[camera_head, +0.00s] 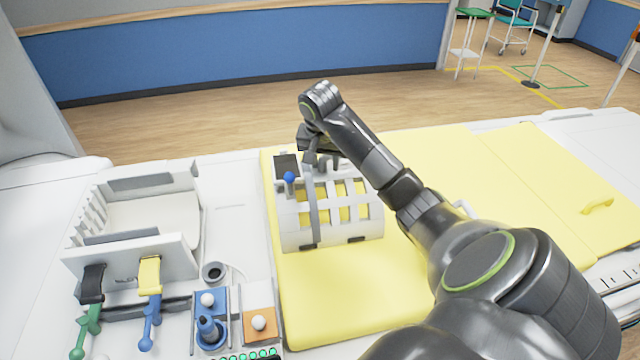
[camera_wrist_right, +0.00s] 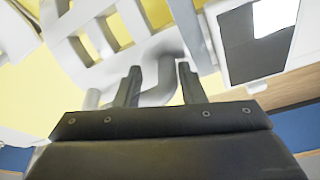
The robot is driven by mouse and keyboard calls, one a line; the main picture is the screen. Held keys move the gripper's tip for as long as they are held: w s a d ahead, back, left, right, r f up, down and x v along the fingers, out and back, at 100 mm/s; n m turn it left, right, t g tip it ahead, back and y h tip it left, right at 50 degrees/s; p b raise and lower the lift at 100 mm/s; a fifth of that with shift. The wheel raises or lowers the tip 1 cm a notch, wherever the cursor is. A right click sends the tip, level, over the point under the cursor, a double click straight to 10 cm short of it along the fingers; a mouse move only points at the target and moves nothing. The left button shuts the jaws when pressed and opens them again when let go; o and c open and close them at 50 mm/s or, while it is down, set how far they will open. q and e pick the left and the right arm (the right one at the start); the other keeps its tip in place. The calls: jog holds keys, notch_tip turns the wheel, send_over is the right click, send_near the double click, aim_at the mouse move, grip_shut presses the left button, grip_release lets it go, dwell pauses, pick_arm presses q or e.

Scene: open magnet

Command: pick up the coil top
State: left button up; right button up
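The coil top (camera_head: 331,222) is a white and grey, slatted, arched cage on the yellow mat (camera_head: 330,305), left of the mat's middle. A dark panel and a blue knob show at its left end. My right gripper (camera_head: 321,158) is above the coil's far upper side. In the right wrist view, my right gripper (camera_wrist_right: 160,84) has its fingers apart on either side of a grey curved handle (camera_wrist_right: 168,72). A gap shows beside the handle, so the fingers look open around it. The coil's slats (camera_wrist_right: 95,45) fill the upper left there. My left gripper is not in view.
A white open holder (camera_head: 150,255) stands left of the mat. In front of it are black and yellow straps with green and blue handles, a blue pad (camera_head: 210,318) and an orange pad (camera_head: 259,327) with white balls. The mat right of the coil is partly behind my arm.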

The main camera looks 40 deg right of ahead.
jog(key=shift+d, duration=0.15)
grip_shut()
jog(key=shift+f, duration=0.1)
dwell(0.7)
